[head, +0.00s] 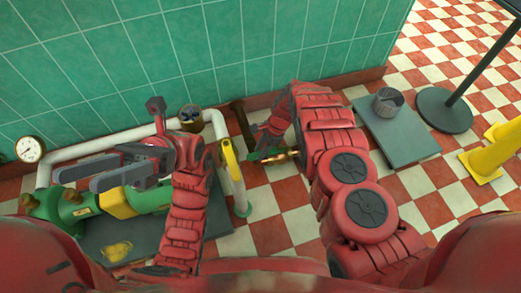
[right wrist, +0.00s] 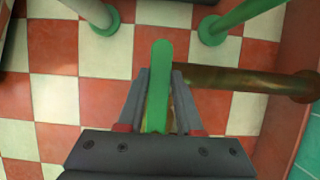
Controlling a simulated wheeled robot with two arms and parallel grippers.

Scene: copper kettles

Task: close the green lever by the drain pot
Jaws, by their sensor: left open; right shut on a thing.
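The green lever (right wrist: 161,75) stands out between the fingers of my right gripper (right wrist: 160,100) in the right wrist view. The fingers are shut on it. It lies crosswise to a brown copper pipe (right wrist: 240,80), which runs right to a round flange. In the head view my right gripper (head: 264,148) is low by the wall, partly hidden by my arm. A grey metal pot (head: 388,102) stands further right on a grey plate (head: 400,139). My left gripper (head: 88,173) is open and empty above green pump equipment (head: 150,197).
A yellow lever (head: 229,160) sits on a pale pipe (head: 222,130) left of my right gripper. A gauge (head: 29,149) is at far left. A dark post base (head: 444,110) and yellow floor stand (head: 482,163) are at right. Checkered floor between is clear.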

